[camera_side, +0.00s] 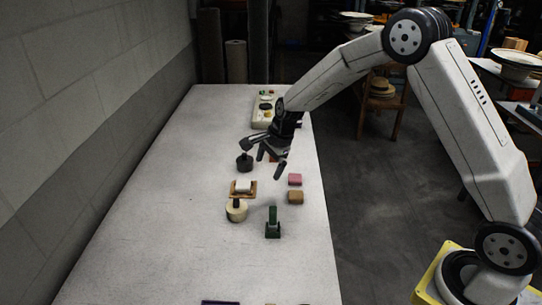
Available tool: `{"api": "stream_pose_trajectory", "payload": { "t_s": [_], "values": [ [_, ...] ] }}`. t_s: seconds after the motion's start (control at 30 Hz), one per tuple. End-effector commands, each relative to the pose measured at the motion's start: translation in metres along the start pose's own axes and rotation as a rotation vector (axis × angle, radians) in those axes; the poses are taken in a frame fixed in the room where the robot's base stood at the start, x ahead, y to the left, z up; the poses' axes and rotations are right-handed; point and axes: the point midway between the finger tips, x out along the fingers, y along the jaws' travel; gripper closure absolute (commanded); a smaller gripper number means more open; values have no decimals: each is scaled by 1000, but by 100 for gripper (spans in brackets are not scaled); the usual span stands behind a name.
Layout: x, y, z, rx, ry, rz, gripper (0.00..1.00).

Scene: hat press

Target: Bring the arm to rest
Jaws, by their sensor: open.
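My gripper (264,156) is black, open and appears empty. It hangs above the middle of the long white table (150,235), pointing down and to the left. My arm reaches in from the right. A dark round object with an upright stem (244,164) stands just below and left of the fingers; I cannot tell the exact gap between them. A small orange-brown thing shows partly behind the fingers.
Nearer are a wooden piece with a white block (243,186), a cream round object (236,212), a green upright piece (272,225), a pink block (295,179) and a brown block (296,197). A pale tray (258,118) stands behind. The table's left side is clear.

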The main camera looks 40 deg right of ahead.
Motion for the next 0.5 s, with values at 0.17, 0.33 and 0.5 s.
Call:
{"api": "stream_pose_trajectory", "payload": {
  "t_s": [0.17, 0.33, 0.5],
  "values": [
    [-26, 38, 6, -303, 39, 11, 0],
    [-46, 77, 10, -599, 70, 30, 0],
    [-64, 120, 12, -895, 95, 54, 0]
  ]
}}
